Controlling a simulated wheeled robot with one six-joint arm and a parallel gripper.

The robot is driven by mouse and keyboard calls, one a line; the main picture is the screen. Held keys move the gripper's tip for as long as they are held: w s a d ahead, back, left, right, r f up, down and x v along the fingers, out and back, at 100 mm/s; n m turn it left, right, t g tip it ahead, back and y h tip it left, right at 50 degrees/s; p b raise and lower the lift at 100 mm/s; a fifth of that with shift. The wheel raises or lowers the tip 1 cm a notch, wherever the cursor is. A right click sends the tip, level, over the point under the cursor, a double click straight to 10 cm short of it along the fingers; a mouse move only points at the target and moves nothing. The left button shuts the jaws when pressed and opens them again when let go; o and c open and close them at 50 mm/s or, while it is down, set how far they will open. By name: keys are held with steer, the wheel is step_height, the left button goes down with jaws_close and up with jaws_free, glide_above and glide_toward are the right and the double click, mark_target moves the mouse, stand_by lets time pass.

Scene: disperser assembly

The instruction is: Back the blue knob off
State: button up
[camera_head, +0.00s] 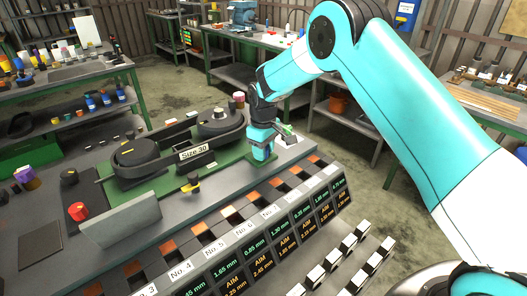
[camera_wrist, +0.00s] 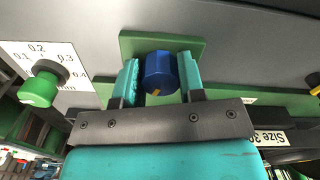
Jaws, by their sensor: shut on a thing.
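The blue knob (camera_wrist: 161,72) shows in the wrist view between the two teal fingers of my gripper (camera_wrist: 158,80), in front of a green plate (camera_wrist: 208,46). It has a small yellow mark on its near edge. My gripper is shut on the knob, with one finger on each side. In the head view, my gripper (camera_head: 262,150) points down at the right end of the green-based machine (camera_head: 222,166). The knob is hidden behind the gripper there.
A green knob (camera_wrist: 40,88) beside a 0.1 to 0.4 scale plate (camera_wrist: 30,55) stands close left of my gripper in the wrist view.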

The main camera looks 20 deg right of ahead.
steer(key=shift+n, duration=0.9)
steer(key=shift+r, duration=0.1)
steer(key=o, duration=0.9)
step_height(320, 180, up, 17)
steer(key=b, duration=0.2)
steer(key=shift+r+b, duration=0.15)
steer(key=shift+b, duration=0.2)
